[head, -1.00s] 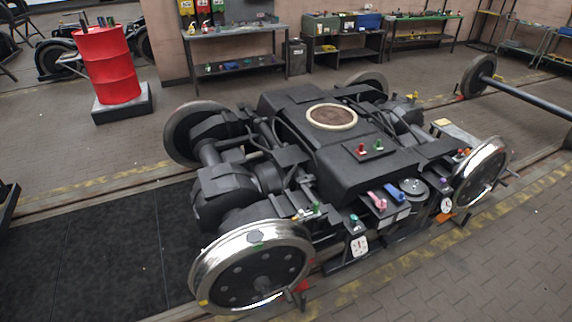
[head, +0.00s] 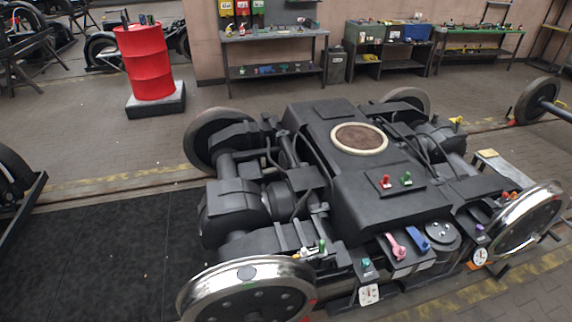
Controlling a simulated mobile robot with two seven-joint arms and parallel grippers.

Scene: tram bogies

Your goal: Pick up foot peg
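Neither of my grippers is in the head view. I cannot tell which thing is the foot peg. Several small coloured pieces stand or lie on the black bogie (head: 390,205). A red piece (head: 385,181) and a green piece (head: 406,178) stand on its top plate. A pink piece (head: 397,247) and a blue piece (head: 418,239) lie on its near side. A teal piece (head: 366,264) sits left of them, and a purple piece (head: 479,228) to the right. Another green piece (head: 322,246) is near the front-left wheel (head: 248,290).
A red drum (head: 146,62) stands on a dark plinth at the back left. A workbench (head: 275,36) and shelves (head: 388,32) line the wall. A loose wheelset (head: 537,101) is at the far right. The dark floor mat (head: 100,250) left of the bogie is clear.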

